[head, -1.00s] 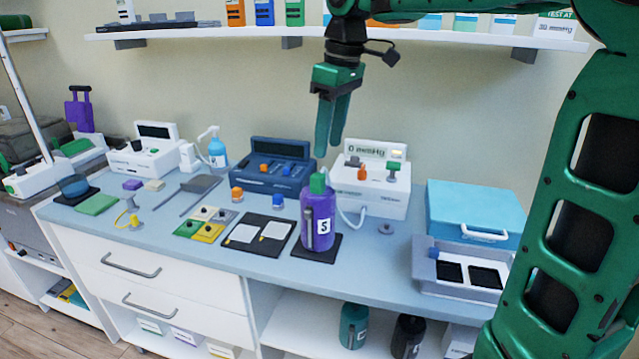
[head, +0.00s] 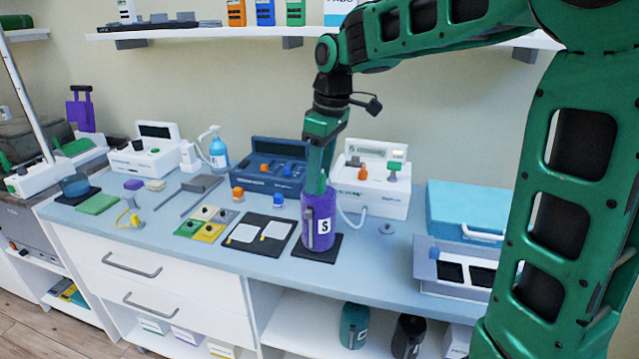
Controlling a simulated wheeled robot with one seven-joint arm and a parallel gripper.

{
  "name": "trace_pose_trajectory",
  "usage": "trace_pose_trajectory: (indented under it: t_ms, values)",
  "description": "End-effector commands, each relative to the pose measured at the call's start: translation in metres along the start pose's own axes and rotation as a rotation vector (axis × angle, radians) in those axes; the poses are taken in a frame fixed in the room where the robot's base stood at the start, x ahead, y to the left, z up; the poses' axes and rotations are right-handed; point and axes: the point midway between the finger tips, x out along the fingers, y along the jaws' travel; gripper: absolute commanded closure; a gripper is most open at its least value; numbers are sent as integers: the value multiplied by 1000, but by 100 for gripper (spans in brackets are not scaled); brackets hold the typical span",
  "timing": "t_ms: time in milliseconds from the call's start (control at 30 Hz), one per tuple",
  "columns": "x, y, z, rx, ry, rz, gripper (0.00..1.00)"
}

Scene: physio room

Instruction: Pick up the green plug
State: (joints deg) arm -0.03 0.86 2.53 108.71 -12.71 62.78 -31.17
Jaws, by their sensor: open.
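A purple bottle (head: 318,230) with a white letter label stands upright on a dark square mat on the counter. The green plug (head: 317,187) sits in its top. My gripper (head: 318,172) points down right over the bottle, with its green fingers at the plug. The fingers are open and overlap the plug in this view, and I cannot tell whether they touch it. The fingers and the plug are nearly the same green, so their edges are hard to separate.
A white unit with a gauge (head: 372,185) and a green knob stands behind the bottle to the right. A dark blue unit (head: 268,172) is behind to the left. A grey tray (head: 425,268) and a blue box (head: 470,208) are at right. A shelf (head: 200,32) hangs above.

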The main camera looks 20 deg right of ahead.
Motion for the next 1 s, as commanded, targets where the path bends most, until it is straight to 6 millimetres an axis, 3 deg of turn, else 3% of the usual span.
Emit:
trace_pose_trajectory:
  t_ms: [300, 333, 467, 500, 833, 1000]
  values:
    - [8, 0, 0, 1, -1, 0, 56]
    - [8, 0, 0, 1, -1, 0, 59]
    - [8, 0, 0, 1, -1, 0, 90]
    - [8, 0, 0, 1, -1, 0, 91]
    - [5, 0, 0, 1, 0, 1, 91]
    - [-16, 1, -4, 3, 3, 3, 91]
